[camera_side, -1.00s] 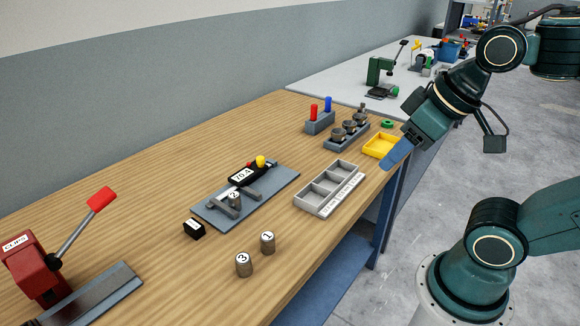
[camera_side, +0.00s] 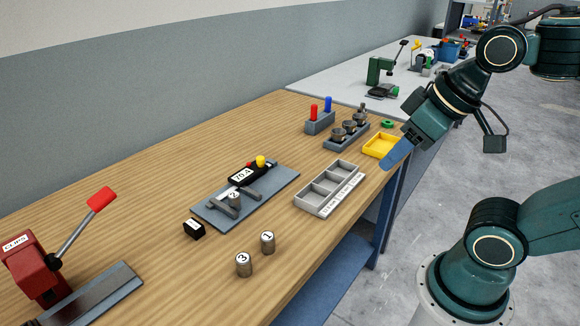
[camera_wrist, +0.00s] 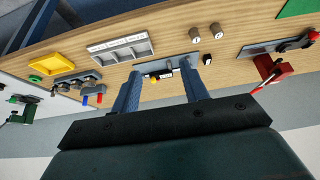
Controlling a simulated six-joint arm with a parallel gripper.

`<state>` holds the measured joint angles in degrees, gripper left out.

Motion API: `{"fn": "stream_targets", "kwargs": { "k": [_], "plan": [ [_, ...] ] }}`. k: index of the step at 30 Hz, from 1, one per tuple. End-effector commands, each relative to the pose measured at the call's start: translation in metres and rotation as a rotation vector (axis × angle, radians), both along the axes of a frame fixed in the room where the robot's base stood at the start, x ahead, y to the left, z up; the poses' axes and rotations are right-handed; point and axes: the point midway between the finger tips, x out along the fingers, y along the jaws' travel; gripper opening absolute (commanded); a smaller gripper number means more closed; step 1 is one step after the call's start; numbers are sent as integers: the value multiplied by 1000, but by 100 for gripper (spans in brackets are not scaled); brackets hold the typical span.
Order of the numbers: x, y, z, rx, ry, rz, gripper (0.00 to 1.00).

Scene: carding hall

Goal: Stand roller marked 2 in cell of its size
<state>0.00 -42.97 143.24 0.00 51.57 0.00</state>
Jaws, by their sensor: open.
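The roller marked 2 (camera_side: 234,198) stands upright between the grey jaws of a measuring gauge (camera_side: 276,182), whose display seems to read 70.4. The light grey tray (camera_side: 319,208) has three cells in a row, all empty, with a label strip along its front too small to read. It also shows in the wrist view (camera_wrist: 122,60). Rollers marked 1 (camera_side: 267,243) and 3 (camera_side: 244,264) stand upright on the bare wood. My gripper (camera_side: 387,166) is raised near the bench's front edge, right of the tray; in the wrist view its fingers (camera_wrist: 160,80) are apart and empty.
A yellow bin (camera_side: 381,146), a grey block holding several dark pieces (camera_side: 346,136) and a holder with red and blue pegs (camera_side: 320,122) are beyond the tray. A small black block (camera_side: 193,229) is left of the gauge. A red lever press (camera_side: 38,268) stands far left.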

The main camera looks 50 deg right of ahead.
Motion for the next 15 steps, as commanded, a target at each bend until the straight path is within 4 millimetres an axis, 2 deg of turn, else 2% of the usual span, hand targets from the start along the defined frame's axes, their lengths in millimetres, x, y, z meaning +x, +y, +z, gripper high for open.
{"fn": "stream_targets", "kwargs": {
  "k": [1,3,15],
  "plan": [
    [0,0,0,0,0,0,45],
    [0,0,0,0,0,0,54],
    [4,0,2,7,5,-12,54]
  ]
}}
